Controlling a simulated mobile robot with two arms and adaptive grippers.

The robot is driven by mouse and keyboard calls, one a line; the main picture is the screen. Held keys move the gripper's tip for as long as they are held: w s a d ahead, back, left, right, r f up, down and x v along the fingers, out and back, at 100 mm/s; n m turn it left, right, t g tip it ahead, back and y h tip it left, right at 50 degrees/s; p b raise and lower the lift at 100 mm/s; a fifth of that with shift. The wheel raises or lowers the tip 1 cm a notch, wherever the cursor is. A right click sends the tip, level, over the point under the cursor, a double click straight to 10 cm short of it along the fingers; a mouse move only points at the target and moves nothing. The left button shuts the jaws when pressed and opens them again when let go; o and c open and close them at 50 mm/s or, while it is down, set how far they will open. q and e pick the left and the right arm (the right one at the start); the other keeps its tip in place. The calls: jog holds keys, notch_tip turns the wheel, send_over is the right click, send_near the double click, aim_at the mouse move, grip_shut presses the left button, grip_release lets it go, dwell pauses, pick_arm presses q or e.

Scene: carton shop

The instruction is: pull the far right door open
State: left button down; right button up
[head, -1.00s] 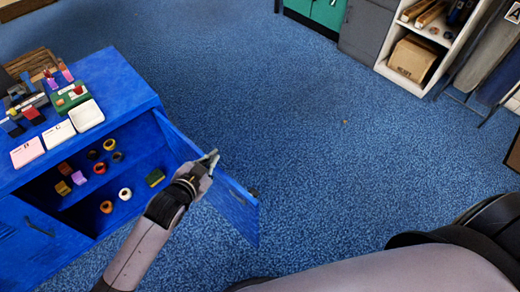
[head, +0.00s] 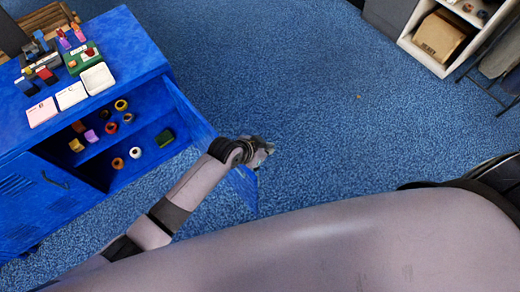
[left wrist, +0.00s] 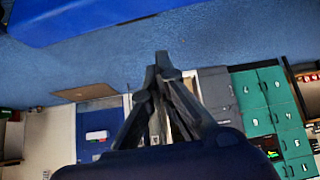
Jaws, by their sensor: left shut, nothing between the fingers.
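The blue cabinet (head: 120,62) stands at the left in the head view. Its far right door (head: 191,112) stands wide open, swung out from the cabinet's right side. My left gripper (head: 268,148) is shut and empty, at the door's outer edge. The arm passes in front of the door and hides part of it; I cannot tell whether it touches. In the left wrist view the shut fingertips (left wrist: 162,56) point toward the floor, with a blue surface (left wrist: 80,15) beyond them. My right gripper is not in view.
Inside the open compartment are tape rolls (head: 118,163) and small blocks (head: 165,138). Another door (head: 40,195) at the left is closed. Notepads (head: 71,95) and stationery lie on top. A white shelf with a carton (head: 441,36) stands at the upper right. Blue floor (head: 330,110) between is clear.

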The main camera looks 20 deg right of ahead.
pick_arm(q)
jog(key=a, duration=0.1)
jog(key=s+a+p, duration=0.1)
jog(key=a, duration=0.1)
jog(key=shift+s+a+f+p, duration=0.1)
jog(key=shift+s+f+p, duration=0.1)
jog(key=shift+f+p, duration=0.15)
